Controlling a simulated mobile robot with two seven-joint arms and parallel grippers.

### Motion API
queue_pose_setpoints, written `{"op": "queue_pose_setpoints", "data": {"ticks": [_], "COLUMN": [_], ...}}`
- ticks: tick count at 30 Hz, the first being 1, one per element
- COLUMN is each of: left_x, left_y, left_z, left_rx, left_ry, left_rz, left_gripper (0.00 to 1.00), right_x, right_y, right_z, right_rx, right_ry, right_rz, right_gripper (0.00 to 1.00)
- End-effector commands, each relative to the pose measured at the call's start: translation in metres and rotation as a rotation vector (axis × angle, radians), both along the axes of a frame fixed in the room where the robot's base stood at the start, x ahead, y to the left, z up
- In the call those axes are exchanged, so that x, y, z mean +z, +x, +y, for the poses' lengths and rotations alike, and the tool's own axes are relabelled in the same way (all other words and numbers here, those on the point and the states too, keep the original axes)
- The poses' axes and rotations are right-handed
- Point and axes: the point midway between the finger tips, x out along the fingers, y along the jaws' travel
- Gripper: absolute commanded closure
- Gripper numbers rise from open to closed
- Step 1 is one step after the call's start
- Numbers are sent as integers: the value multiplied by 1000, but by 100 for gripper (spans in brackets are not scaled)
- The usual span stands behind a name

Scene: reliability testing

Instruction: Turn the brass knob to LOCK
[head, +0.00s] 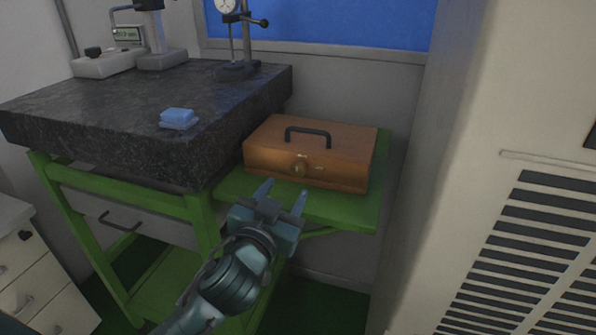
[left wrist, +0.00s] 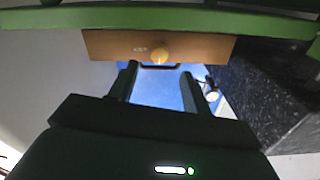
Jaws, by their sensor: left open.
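A brown wooden case (head: 312,158) with a dark top handle lies on a green side shelf (head: 340,208). The brass knob (head: 299,169) sits on its front face, with small markings beside it that I cannot read. The left gripper (head: 284,196) is open and empty, in front of the case and a little below the knob, apart from it. In the left wrist view the picture appears upside down; the knob (left wrist: 159,55) shows on the case front (left wrist: 105,44), beyond the open fingers (left wrist: 158,82). The right gripper is not in view.
A dark granite surface plate (head: 140,105) on a green stand is left of the case. A large beige cabinet (head: 475,150) stands close on the right.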

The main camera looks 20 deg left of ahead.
Motion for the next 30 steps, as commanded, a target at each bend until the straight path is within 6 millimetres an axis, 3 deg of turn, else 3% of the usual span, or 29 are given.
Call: {"op": "queue_pose_setpoints", "data": {"ticks": [6,12,23,30], "left_x": [1,0,-1,-1], "left_y": [44,66,72,72], "left_z": [-2,-2,-3,-3], "left_rx": [0,-1,-2,-2], "left_ry": [2,1,0,0], "left_rz": [-1,0,1,1], "left_gripper": [51,51,51,69], "right_x": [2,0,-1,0], "right_y": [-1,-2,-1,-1], "right_z": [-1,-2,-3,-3], "right_rx": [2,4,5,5], "right_ry": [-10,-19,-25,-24], "right_rz": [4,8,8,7], "right_gripper": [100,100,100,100]}}
